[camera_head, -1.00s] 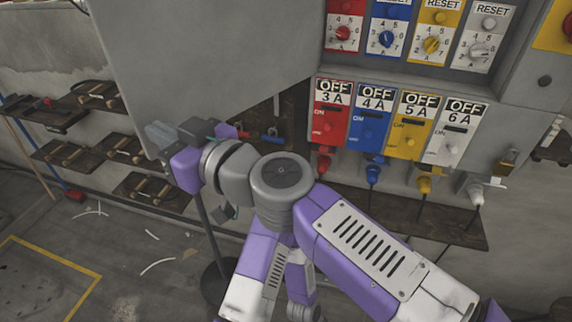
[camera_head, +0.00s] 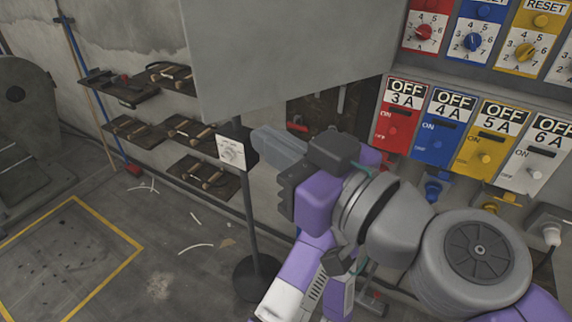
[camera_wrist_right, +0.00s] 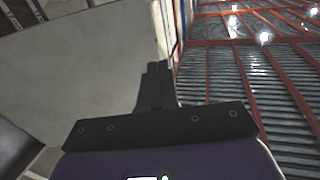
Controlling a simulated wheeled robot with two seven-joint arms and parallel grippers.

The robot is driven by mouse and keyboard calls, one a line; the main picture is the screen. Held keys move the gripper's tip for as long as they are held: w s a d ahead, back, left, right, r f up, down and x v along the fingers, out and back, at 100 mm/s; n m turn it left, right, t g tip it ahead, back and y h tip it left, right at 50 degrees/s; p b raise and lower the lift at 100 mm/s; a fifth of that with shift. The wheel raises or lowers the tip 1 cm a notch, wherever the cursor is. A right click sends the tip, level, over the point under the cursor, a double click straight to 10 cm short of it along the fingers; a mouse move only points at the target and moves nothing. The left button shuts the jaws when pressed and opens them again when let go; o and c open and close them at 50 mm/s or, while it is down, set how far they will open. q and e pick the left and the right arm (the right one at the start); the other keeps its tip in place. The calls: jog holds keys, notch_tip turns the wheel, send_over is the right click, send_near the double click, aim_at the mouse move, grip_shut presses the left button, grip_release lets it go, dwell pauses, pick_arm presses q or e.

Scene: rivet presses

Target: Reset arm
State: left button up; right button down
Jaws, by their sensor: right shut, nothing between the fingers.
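My right gripper (camera_head: 278,147) is shut and empty, raised in the middle of the head view and pointing left. Its closed fingers also show dark in the right wrist view (camera_wrist_right: 157,86), with nothing between them. My purple and grey right arm reaches in from the lower right of the head view. My left gripper is not in view.
A large grey panel (camera_head: 290,50) hangs above. Breaker switches (camera_head: 438,125) line the right wall.

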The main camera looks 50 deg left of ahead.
jog(key=shift+s+d, duration=0.1)
jog(key=shift+d, duration=1)
jog(key=w+d+f+m+t+h, duration=0.2)
jog(key=w+f+m+t+h, duration=0.35)
jog(key=w+f, duration=1.55)
jog(key=w+d+f+m+t+h, duration=0.15)
jog(key=w+d+f+m, duration=0.3)
jog(key=f, duration=0.65)
jog(key=w+d+f+m+h, duration=0.2)
jog(key=w+d+f+m, duration=0.3)
jog(key=f, duration=0.6)
jog(key=s+d+f+m+g+h, duration=0.1)
jog(key=s+d+f+m+h, duration=0.15)
jog(key=d+f, duration=0.6)
jog(key=s+d+f+m+g+h, duration=0.1)
jog(key=s+d+f, duration=0.4)
jog(key=f, duration=0.7)
jog(key=s+d+f+m+g+h, duration=0.1)
jog(key=s+d+f+m+g, duration=0.1)
jog(key=s+d+f, duration=0.7)
jog(key=s+f+m, duration=0.1)
jog(key=s, duration=0.2)
jog(key=shift+s+m, duration=0.25)
jog(key=shift+m, duration=0.1)
